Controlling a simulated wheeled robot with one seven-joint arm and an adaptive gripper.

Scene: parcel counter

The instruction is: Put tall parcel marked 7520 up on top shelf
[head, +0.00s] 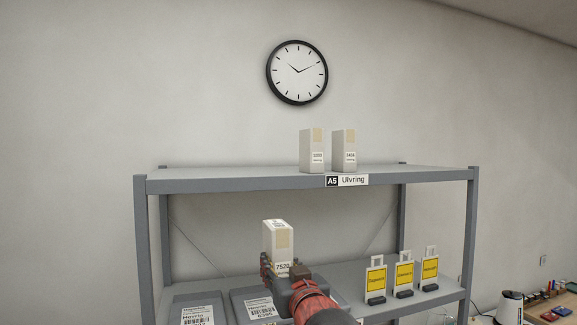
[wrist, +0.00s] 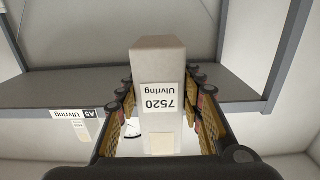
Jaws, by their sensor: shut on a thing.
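The tall parcel marked 7520 (head: 278,240) is a white upright box with a tan patch and a label. My gripper (head: 284,271) is shut on it, holding it in front of the shelf unit, below the level of the top shelf. In the wrist view the parcel (wrist: 160,75) sits between the finger pads of my gripper (wrist: 165,120), its label reading 7520 Ulvring upside down. The top shelf (head: 240,179) is grey and carries a sign (head: 347,181) reading A5 Ulvring.
Two similar white parcels, left (head: 312,150) and right (head: 344,150), stand on the top shelf near its middle. The shelf is clear on both sides of them. Below are grey boxes (head: 197,308) and several yellow-labelled stands (head: 403,273). A clock (head: 297,72) hangs above.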

